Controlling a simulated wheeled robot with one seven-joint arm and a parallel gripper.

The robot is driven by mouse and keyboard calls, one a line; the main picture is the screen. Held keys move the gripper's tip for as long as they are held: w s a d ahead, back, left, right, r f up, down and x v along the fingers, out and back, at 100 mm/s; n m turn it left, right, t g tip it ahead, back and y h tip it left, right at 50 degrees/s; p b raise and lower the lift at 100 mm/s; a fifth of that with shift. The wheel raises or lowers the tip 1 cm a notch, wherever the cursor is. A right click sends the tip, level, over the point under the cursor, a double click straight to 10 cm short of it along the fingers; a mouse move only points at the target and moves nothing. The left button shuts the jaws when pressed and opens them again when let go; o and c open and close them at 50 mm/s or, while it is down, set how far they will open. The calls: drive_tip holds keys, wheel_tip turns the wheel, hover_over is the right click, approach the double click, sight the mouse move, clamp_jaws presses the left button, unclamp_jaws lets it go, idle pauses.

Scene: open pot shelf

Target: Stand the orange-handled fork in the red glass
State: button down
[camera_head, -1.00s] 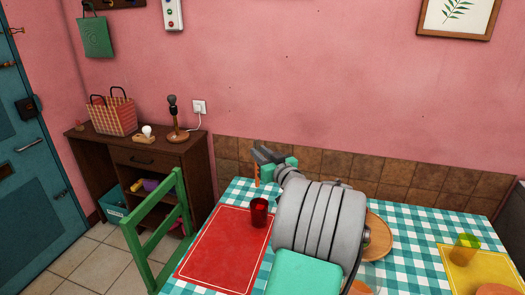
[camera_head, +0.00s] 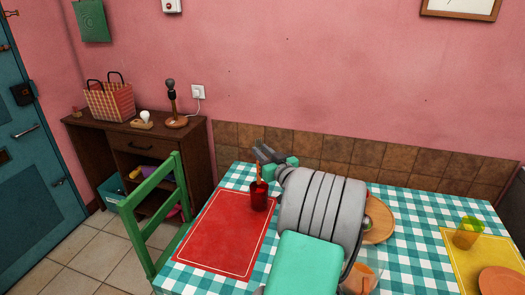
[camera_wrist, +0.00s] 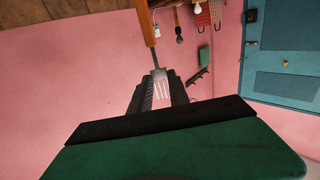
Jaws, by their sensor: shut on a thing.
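The orange-handled fork (camera_wrist: 149,26) is upright with its tines toward my gripper and its handle pointing down. My gripper (camera_head: 265,155) is shut on its metal end; the wrist view shows the tines between the fingers (camera_wrist: 160,92). In the head view the orange handle (camera_head: 258,171) hangs over the red glass (camera_head: 259,199), its lower end at the glass's mouth. I cannot tell how far the handle is inside. The glass stands upright near the back of the red placemat (camera_head: 222,235). It is not visible in the wrist view.
The checked table (camera_head: 410,215) carries a wooden plate (camera_head: 379,228) right of my arm, and a yellow placemat (camera_head: 465,262) with a tinted glass (camera_head: 467,234) farther right. A green chair (camera_head: 150,195) stands at the table's left. The tiled wall (camera_head: 420,172) is behind.

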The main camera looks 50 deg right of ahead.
wheel_tip(320, 180, down, 6)
drive_tip(key=b, duration=0.6)
drive_tip(key=shift+f+b, duration=0.2)
drive_tip(key=shift+b, duration=0.1)
drive_tip(key=c, duration=1.2)
unclamp_jaws()
drive_tip(key=shift+o, duration=0.2)
drive_tip(key=v, duration=0.7)
drive_tip(key=shift+s+b, duration=0.35)
drive_tip(key=shift+b, duration=0.05)
drive_tip(key=shift+a, duration=0.1)
